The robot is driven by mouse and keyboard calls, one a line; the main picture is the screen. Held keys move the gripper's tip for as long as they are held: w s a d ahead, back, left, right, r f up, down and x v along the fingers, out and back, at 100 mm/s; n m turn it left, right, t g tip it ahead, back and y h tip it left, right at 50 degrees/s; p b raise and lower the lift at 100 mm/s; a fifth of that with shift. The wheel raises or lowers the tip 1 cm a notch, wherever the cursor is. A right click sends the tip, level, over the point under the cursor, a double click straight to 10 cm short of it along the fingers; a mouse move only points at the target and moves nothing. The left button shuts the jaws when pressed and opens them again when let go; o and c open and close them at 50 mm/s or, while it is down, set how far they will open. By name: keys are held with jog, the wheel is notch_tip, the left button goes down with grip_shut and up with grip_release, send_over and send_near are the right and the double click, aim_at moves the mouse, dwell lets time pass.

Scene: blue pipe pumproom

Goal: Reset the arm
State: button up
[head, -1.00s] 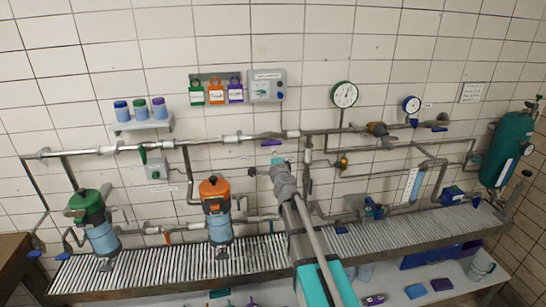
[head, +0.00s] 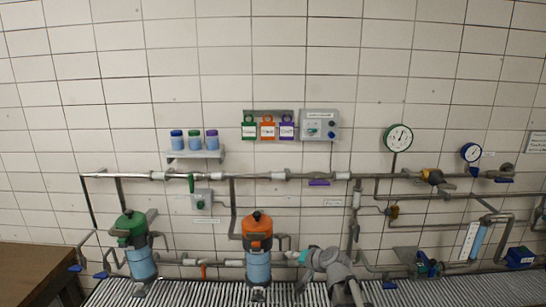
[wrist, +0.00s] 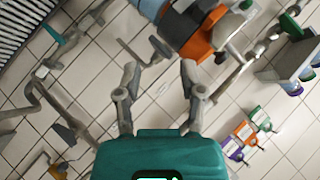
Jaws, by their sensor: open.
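My gripper (wrist: 160,70) shows in the wrist view with its two grey fingers apart and nothing between them. Its teal body fills the bottom of that view. In the head view my grey arm comes up from the bottom edge, and its end is just right of the orange-topped canister (head: 258,242). The fingers are too small to make out there. In the wrist view the same orange and blue canister (wrist: 198,38) lies beyond the fingertips, and I cannot tell how far.
A green-topped canister (head: 137,245) stands at left on the ribbed grating (head: 200,292). Pipes with valves and a green gauge (head: 398,138) run along the tiled wall. Coloured tags (head: 268,128) and a shelf with jars (head: 196,155) are above. A brown table (head: 38,270) is at lower left.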

jog(key=s+d+f+n+g+h+b, duration=0.1)
jog(key=s+d+f+g+h+b, duration=0.1)
jog(key=s+f, duration=0.5)
jog(key=s+d+f+n+g+h+b, duration=0.2)
jog(key=s+d+f+g+h, duration=0.3)
jog(key=s, duration=0.8)
jog(key=d+f+g, duration=0.1)
jog(key=d+g, duration=0.1)
jog(key=shift+s+d+f, duration=0.2)
jog(key=shift+d+f, duration=0.15)
jog(key=shift+f, duration=0.05)
